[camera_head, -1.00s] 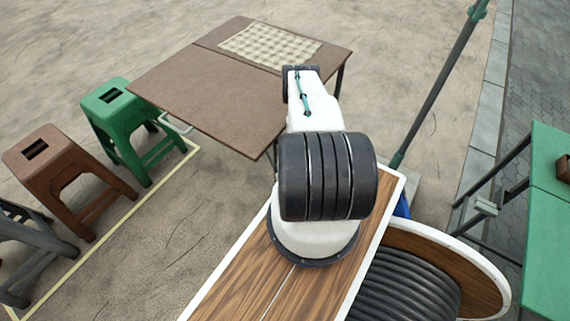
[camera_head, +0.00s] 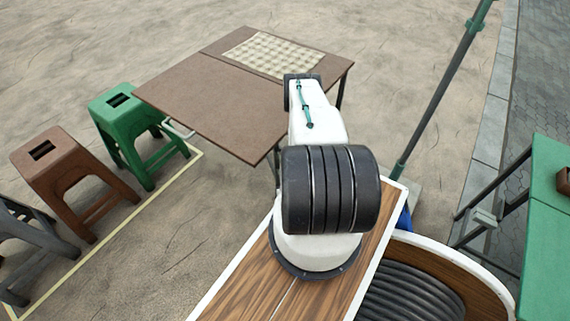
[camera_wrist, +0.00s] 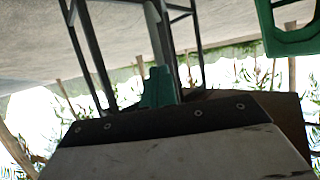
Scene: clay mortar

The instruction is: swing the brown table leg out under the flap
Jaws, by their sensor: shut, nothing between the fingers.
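The brown folding table (camera_head: 215,95) stands beyond my arm in the head view, its near flap level with the rest of the top. One dark leg (camera_head: 341,90) shows under the right corner; another thin leg (camera_head: 277,165) shows below the near corner, partly behind my arm. In the wrist view, dark metal legs (camera_wrist: 89,55) with crossbars stand ahead. My gripper (camera_wrist: 158,80) shows as a green tip there, shut and empty, close in the picture to an upright leg (camera_wrist: 163,45). I cannot tell whether they touch. My arm hides the gripper in the head view.
A green stool (camera_head: 122,105) and a brown stool (camera_head: 62,170) stand left of the table, with a grey stool (camera_head: 30,240) nearer. A slanted pole (camera_head: 435,90) rises at right beside a green table (camera_head: 550,220). A cable reel (camera_head: 425,290) lies at lower right.

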